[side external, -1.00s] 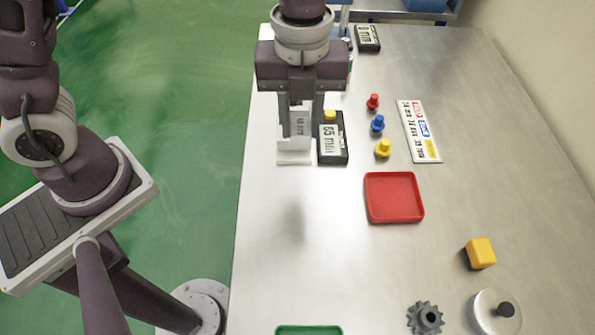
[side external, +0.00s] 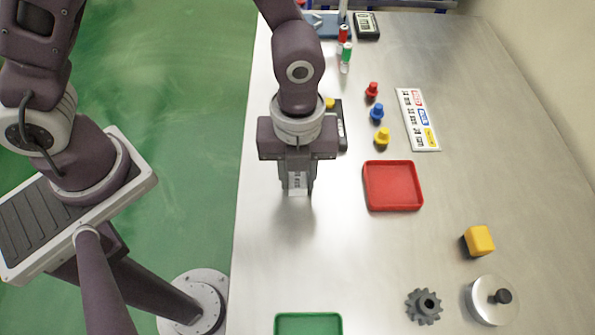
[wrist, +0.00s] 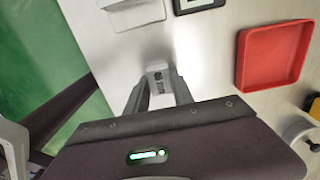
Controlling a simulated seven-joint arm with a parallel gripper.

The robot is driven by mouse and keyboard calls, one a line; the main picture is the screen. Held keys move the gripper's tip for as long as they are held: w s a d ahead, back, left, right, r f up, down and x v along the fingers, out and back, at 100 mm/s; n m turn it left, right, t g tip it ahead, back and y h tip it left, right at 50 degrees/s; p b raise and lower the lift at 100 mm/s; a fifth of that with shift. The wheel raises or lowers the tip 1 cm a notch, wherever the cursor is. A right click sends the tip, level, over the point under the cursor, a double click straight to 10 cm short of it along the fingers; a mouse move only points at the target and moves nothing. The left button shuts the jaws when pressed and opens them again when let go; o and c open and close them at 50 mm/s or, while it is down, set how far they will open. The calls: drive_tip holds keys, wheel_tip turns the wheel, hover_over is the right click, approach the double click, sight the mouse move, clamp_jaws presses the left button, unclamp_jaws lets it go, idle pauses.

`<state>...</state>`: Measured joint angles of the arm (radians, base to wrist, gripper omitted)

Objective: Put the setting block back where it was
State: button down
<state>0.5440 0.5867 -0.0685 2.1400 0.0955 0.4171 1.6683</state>
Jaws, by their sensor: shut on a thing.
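The setting block (side external: 297,181), a small white block with dark print too small to read, is between the fingers of my gripper (side external: 298,188). My gripper is shut on it and holds it over bare table, left of the red tray. The wrist view also shows the block (wrist: 157,84) between the fingers. A white stand (wrist: 133,11) shows at the top of the wrist view, apart from the block; my arm hides it in the side view. Beside it is a black-framed display (side external: 342,133), partly hidden by my wrist.
The red tray (side external: 393,207) lies right of my gripper, with red, blue and yellow pegs (side external: 377,112) and a label card (side external: 418,120) behind. A green tray (side external: 308,318), gear (side external: 424,306), metal disc (side external: 493,300) and yellow block (side external: 479,240) are nearer. The middle front is clear.

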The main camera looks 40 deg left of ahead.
sight(298, 179)
drive_tip(key=c, duration=1.1)
unclamp_jaws()
wheel_tip(298, 179, up, 12)
drive_tip(key=shift+r, duration=0.2)
drive_tip(key=s+a+r+n+t, duration=0.2)
drive_tip(key=s+a+r+n, duration=0.3)
drive_tip(key=n, duration=0.8)
drive_tip(key=s+a+r+n+t, duration=0.3)
drive_tip(key=s+a+r+n, duration=0.1)
drive_tip(key=a+n, duration=0.8)
drive_tip(key=shift+s+a+r+n+t, duration=0.3)
drive_tip(key=shift+s+r+n, duration=0.15)
drive_tip(key=shift+n, duration=0.55)
